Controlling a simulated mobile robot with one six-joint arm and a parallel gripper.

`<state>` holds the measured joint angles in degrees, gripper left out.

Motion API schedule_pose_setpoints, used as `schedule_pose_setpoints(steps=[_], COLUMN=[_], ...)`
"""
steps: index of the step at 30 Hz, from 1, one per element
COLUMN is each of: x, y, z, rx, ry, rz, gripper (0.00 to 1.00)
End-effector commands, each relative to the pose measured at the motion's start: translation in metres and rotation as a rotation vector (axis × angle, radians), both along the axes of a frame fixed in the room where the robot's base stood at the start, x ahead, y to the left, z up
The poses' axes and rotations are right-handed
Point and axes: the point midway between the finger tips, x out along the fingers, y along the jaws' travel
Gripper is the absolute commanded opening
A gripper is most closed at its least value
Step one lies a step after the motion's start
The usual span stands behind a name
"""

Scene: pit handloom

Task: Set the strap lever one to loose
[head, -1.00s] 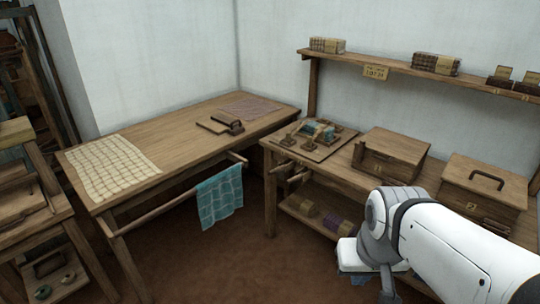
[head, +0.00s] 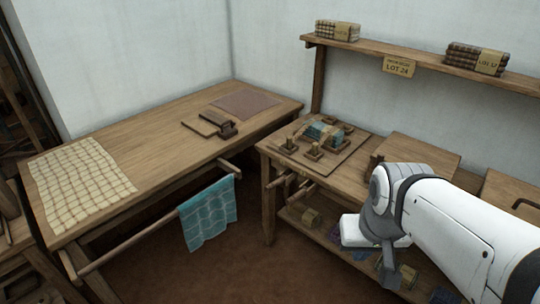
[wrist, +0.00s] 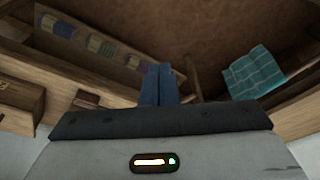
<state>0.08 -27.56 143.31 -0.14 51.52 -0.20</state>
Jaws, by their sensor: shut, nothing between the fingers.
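My gripper (wrist: 157,72) shows in the wrist view as two blue fingers pressed together with nothing between them. It points down over the brown floor and touches nothing that I can see. In the head view my arm covers the right side and the fingers cannot be made out. A board (head: 345,153) on the right bench carries a teal bundle (head: 318,131) and several small wooden blocks with upright pieces. I cannot tell which piece, if any, is strap lever one, or how it is set.
The left table (head: 150,150) carries a checked cloth (head: 80,180), and a teal cloth (head: 208,212) hangs from its front rail. The right bench (head: 272,150) has wooden boxes and a low shelf with rolls (head: 311,218). A wall shelf (head: 400,58) is above. Floor between is clear.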

Motion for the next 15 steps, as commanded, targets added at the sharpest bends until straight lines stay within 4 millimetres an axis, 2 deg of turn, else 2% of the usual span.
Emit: schedule_pose_setpoints(steps=[4,8,11,15], x=[0.004,0.017,0.039,0.083], y=[-0.002,-0.011,-0.022,-0.034], z=[-0.009,-0.038,-0.069,-0.109], rx=[-0.029,-0.146,-0.297,-0.550], ry=[0.024,0.116,0.227,0.393], rz=[0.034,0.152,0.319,0.573], gripper=[0.00,0.00,0.00,0.00])
